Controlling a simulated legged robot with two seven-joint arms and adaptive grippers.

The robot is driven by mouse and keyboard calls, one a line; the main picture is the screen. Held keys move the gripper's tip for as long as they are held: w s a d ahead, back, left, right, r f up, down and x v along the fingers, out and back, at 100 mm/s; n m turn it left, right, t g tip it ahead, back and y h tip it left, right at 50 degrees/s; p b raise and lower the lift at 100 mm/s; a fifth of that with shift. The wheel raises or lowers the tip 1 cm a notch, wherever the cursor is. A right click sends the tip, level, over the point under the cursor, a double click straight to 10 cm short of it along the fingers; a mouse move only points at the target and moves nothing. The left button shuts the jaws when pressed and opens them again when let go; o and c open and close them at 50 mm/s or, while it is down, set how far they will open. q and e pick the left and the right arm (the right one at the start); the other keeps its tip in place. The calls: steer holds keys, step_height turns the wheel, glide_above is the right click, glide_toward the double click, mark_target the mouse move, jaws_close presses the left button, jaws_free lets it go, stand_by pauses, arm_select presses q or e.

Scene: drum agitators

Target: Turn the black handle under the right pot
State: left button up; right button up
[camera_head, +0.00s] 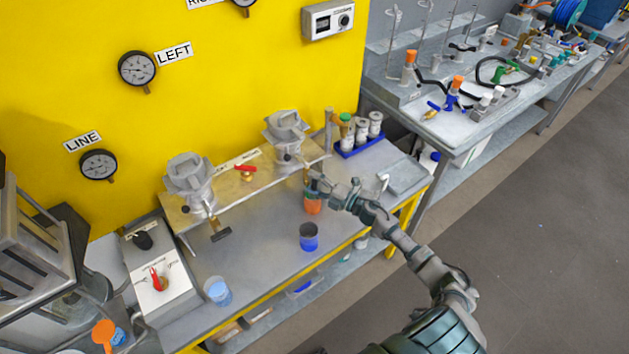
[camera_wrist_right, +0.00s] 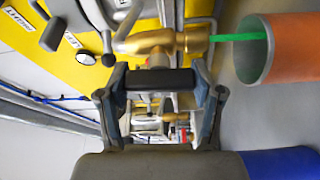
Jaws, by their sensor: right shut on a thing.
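The right pot (camera_head: 286,132) is a grey metal vessel on the raised bench shelf. My right gripper (camera_head: 312,180) is below and in front of it, at its outlet. In the wrist view, the right gripper (camera_wrist_right: 160,105) is shut on the black handle (camera_wrist_right: 160,80), which lies across between its two fingers beside a brass valve (camera_wrist_right: 165,42). The handle is hidden by the gripper in the head view. A green stream (camera_wrist_right: 238,37) runs from the brass spout into an orange cup (camera_wrist_right: 290,50). That cup also stands below the gripper in the head view (camera_head: 312,206). My left gripper is not in view.
The left pot (camera_head: 190,178) has its own black handle (camera_head: 221,235). A red valve handle (camera_head: 245,169) sits between the pots. A dark blue cup (camera_head: 308,240) and a light blue cup (camera_head: 218,291) stand on the bench. A blue rack (camera_head: 360,145) of bottles is right of the pot.

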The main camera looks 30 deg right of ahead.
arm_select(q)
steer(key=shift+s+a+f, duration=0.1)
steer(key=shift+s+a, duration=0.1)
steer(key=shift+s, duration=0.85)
arm_select(e)
steer(key=shift+s+a+f+n+g, duration=0.1)
steer(key=shift+f+n+g, duration=0.2)
steer(key=shift+n, duration=0.3)
steer(key=o, duration=1.2)
steer(key=shift+c, duration=0.2)
steer(key=shift+r, duration=0.1)
steer(key=v, duration=1.2)
